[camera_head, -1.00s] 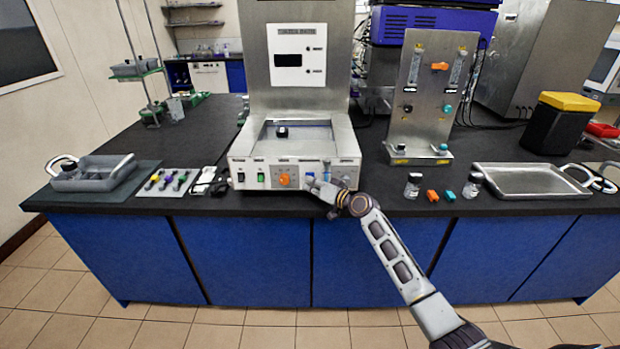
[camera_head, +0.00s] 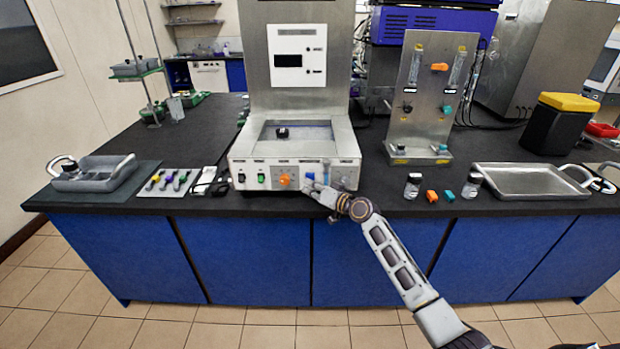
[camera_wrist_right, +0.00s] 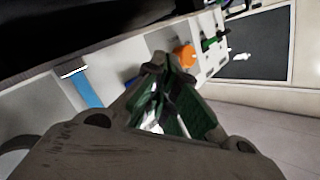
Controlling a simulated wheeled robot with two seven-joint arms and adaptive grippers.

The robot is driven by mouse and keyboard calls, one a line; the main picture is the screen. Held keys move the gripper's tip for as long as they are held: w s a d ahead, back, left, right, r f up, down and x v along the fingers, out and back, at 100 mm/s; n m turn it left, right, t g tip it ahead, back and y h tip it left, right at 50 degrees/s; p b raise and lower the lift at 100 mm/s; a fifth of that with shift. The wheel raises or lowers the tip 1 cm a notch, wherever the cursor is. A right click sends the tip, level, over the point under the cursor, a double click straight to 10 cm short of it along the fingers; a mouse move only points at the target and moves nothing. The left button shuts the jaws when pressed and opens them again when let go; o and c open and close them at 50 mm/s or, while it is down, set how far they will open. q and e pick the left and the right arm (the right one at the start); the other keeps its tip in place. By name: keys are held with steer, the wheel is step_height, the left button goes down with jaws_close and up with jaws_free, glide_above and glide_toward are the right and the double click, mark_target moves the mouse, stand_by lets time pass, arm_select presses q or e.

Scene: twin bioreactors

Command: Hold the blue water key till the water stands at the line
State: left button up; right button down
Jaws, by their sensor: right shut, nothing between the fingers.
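The bath unit (camera_head: 300,152) stands on the bench with a row of controls on its front. The blue water key (camera_head: 309,176) is on that front, right of the orange knob (camera_head: 285,180). My right gripper (camera_head: 308,186) is shut, its fingertips at the blue key. In the right wrist view the gripper (camera_wrist_right: 160,65) hides most of the key, leaving a bit of blue (camera_wrist_right: 131,82); I cannot tell whether they touch. A blue strip in the water gauge (camera_wrist_right: 87,90) reaches up close to a dark mark across it; the exact gap is unclear. My left gripper is out of view.
A tray of coloured pieces (camera_head: 150,191) and a grey basket (camera_head: 95,184) lie to the left. Right of the unit stand a steel valve panel (camera_head: 422,125), small jars and a metal tray (camera_head: 530,192). The bench's front edge runs just below the unit.

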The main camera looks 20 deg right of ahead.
steer(key=shift+s+a+p, duration=0.25)
steer(key=shift+s+p, duration=0.15)
steer(key=shift+s, duration=0.4)
steer(key=shift+s+a+p, duration=0.2)
steer(key=shift+s+p, duration=0.2)
steer(key=shift+s, duration=0.4)
steer(key=shift+s+a+p, duration=0.25)
steer(key=shift+s+p, duration=0.15)
steer(key=shift+s, duration=0.4)
steer(key=shift+s+f, duration=0.1)
stand_by(0.8)
